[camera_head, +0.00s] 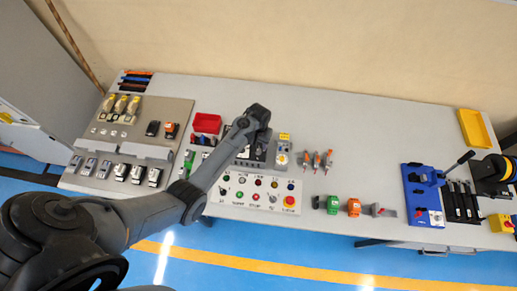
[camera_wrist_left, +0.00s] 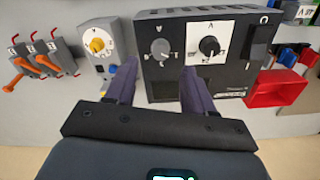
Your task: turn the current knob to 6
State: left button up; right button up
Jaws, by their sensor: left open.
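A black box (camera_wrist_left: 235,75) with two round knobs fills the upper middle of the left wrist view. The grey knob (camera_wrist_left: 160,48) sits at its left, and the black knob (camera_wrist_left: 209,46) on a white scale plate sits right of it. The view is turned around, and the letters and scale numbers are too small to read surely. My left gripper (camera_wrist_left: 158,68) is open and empty. Its two fingers point at the box, with the grey knob beyond the gap between them; contact cannot be told. In the head view the arm partly covers the box (camera_head: 257,152). My right gripper is not in view.
A red bin (camera_wrist_left: 278,88) stands beside the box. On the other side are a grey unit with a yellow knob (camera_wrist_left: 97,45) and orange-handled levers (camera_wrist_left: 45,62). A button panel (camera_head: 262,190) lies in front of the box in the head view.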

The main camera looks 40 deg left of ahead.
pick_arm(q)
jog(key=shift+f+b, duration=0.3)
jog(key=shift+f, duration=2.65)
grip_shut()
